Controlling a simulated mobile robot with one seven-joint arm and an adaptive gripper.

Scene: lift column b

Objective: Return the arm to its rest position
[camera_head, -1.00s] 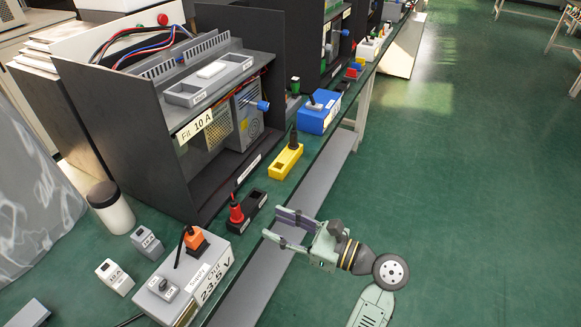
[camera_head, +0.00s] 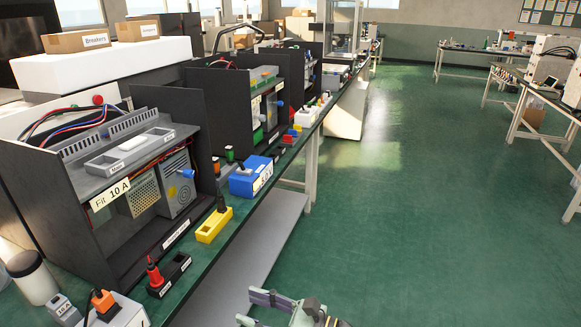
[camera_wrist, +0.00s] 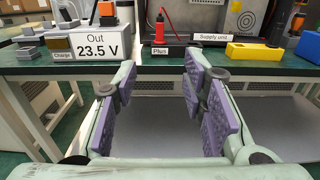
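My gripper (camera_head: 262,308) shows at the bottom of the head view, in front of the bench's edge, with most of the arm cut off by the frame. In the wrist view my gripper (camera_wrist: 160,105) has its two purple-padded fingers wide apart with nothing between them. It faces the bench front, apart from the bench and the things on it.
A green bench (camera_head: 213,253) runs along the left. On it are a grey supply box labelled 23.5 V (camera_wrist: 92,43), a red plug in a black socket (camera_head: 168,273), a yellow block (camera_head: 214,226) and a blue box (camera_head: 251,176). Open green floor (camera_head: 370,230) lies to the right.

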